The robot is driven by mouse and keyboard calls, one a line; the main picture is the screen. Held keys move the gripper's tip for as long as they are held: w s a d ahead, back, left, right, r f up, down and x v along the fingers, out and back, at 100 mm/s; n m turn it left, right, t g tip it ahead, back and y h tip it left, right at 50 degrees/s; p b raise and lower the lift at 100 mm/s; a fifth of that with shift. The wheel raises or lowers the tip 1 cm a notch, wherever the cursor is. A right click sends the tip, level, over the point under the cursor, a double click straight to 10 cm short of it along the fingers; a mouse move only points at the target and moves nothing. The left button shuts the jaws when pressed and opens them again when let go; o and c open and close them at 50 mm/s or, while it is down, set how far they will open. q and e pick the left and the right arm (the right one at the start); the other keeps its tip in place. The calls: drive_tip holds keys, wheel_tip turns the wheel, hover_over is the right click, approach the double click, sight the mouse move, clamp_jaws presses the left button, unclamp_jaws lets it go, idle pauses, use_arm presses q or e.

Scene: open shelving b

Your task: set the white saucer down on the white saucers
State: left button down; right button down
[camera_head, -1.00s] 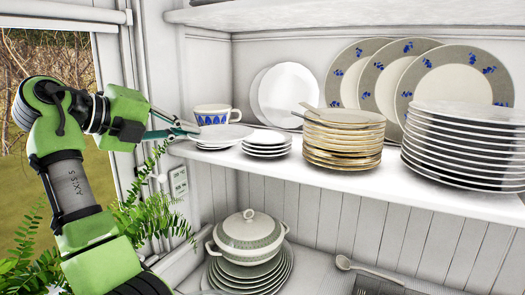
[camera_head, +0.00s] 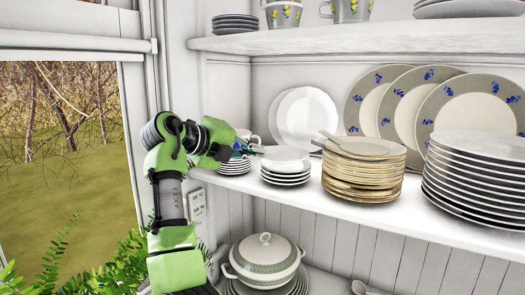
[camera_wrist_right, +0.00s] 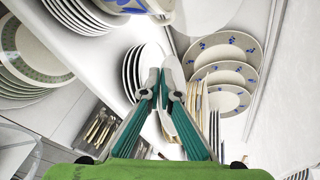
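The white saucer (camera_head: 286,153) is at the tips of my right gripper (camera_head: 260,150), held by its left edge. It lies nearly level over a short stack of white saucers (camera_head: 286,178) on the middle shelf. Whether it touches the stack I cannot tell. In the right wrist view my right gripper (camera_wrist_right: 163,72) has its fingers close together with a thin gap, and stacked white saucers (camera_wrist_right: 138,72) show edge-on beside them. My left gripper is not in view.
Another saucer pile (camera_head: 233,168) and a cup (camera_head: 243,134) stand left, partly behind my right gripper. A gold-rimmed plate stack (camera_head: 364,175) stands close on the right. Large plates (camera_head: 470,110) lean at the back. The upper shelf (camera_head: 370,40) is overhead; a tureen (camera_head: 264,257) is below.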

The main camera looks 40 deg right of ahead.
sight(272, 149)
drive_tip(key=d, duration=0.1)
drive_tip(key=d+p, duration=0.1)
drive_tip(key=d, duration=0.1)
drive_tip(key=shift+d+r, duration=0.25)
drive_tip(key=shift+d, duration=0.05)
drive_tip(key=shift+f+p, duration=0.45)
drive_tip(key=shift+f, duration=0.3)
drive_tip(key=shift+w+f, duration=0.1)
drive_tip(key=shift+f, duration=0.15)
drive_tip(key=shift+a, duration=0.25)
drive_tip(key=shift+d+f+b, duration=0.15)
drive_tip(key=shift+f+b, duration=0.3)
drive_tip(key=c, duration=2.6)
unclamp_jaws()
drive_tip(key=shift+o, duration=0.2)
